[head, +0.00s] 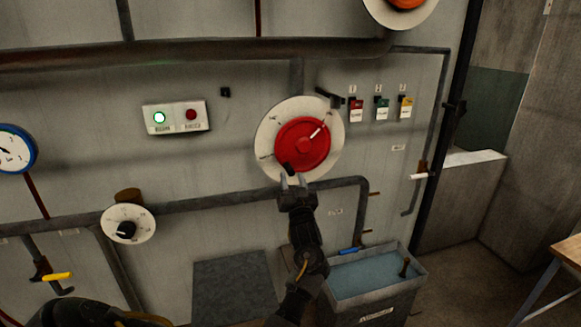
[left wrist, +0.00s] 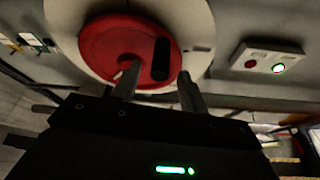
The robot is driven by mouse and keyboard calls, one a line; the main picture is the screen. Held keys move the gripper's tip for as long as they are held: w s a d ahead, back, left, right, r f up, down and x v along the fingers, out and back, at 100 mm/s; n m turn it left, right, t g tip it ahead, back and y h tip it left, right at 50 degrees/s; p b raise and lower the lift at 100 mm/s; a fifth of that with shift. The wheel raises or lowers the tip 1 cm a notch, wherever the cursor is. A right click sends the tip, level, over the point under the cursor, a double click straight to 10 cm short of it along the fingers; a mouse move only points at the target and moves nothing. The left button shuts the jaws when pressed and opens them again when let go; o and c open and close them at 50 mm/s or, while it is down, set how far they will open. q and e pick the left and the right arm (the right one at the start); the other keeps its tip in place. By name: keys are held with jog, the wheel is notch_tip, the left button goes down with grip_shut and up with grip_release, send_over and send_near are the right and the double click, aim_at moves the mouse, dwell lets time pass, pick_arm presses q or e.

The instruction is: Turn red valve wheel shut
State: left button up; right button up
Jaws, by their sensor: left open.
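The red valve wheel (head: 318,143) is a round disc on a pale dial plate (head: 268,127) on the grey wall. It has a white pointer line toward the upper right and a short black handle (head: 288,168) at its lower left. My left gripper (head: 293,181) is open just below that handle. In the left wrist view the wheel (left wrist: 98,45) fills the upper middle, and the black handle (left wrist: 161,60) shows between the lines of my two open fingers (left wrist: 156,84). I cannot tell whether the fingers touch it. My right gripper is not in view.
A pipe (head: 228,200) runs below the dial. A panel with a lit green and a red button (head: 176,117) is at left. Red, green and yellow tags (head: 382,111) hang at right. A tub of bluish water (head: 372,303) stands below right.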

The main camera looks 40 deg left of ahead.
aim_at(291, 175)
pick_arm(q)
jog(key=shift+p+x, duration=0.55)
jog(key=shift+x, duration=1.5)
jog(key=shift+c, duration=0.2)
grip_shut()
